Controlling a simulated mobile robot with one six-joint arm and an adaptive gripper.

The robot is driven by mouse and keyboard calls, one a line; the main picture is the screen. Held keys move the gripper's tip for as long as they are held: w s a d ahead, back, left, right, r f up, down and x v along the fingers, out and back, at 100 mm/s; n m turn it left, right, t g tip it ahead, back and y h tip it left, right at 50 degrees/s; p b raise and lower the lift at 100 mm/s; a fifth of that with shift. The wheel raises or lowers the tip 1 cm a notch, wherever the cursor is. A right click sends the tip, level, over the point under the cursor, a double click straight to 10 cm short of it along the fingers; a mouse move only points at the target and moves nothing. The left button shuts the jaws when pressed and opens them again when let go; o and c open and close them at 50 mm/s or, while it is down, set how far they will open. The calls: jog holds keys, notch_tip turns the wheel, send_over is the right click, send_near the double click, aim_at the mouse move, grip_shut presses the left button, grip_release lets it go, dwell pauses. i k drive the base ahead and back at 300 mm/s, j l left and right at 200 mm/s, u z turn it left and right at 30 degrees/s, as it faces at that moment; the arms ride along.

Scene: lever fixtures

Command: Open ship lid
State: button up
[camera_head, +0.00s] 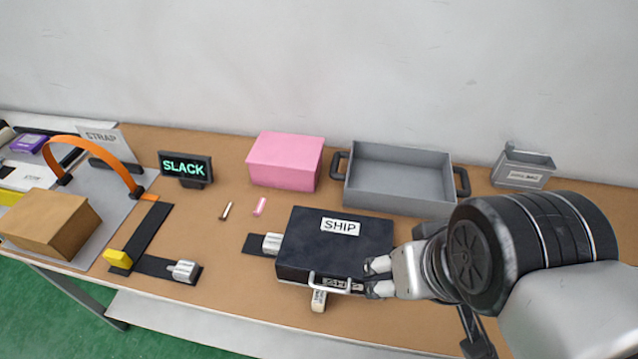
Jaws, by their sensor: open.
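The black case with a white SHIP label (338,240) sits near the table's front edge in the head view. Its lid (310,225) lies flat and closed. A thin silver handle (328,283) runs along its front side, above a small pale label. My gripper (368,279) is at the case's front right corner, by the right end of the handle. Its fingers are apart. I cannot tell whether they touch the handle. My arm hides the case's right side.
A pink box (285,163), a grey tray (400,172) and a small grey bin (523,168) stand behind. A SLACK display (186,168), an orange strap arch (95,152) and a brown carton (50,222) are left. A silver clamp (271,244) adjoins the case's left side.

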aim_at(315, 241)
jog(key=l+u, duration=0.35)
jog(key=k+l+u, duration=0.15)
jog(key=l+u, duration=0.25)
jog(key=l, duration=0.15)
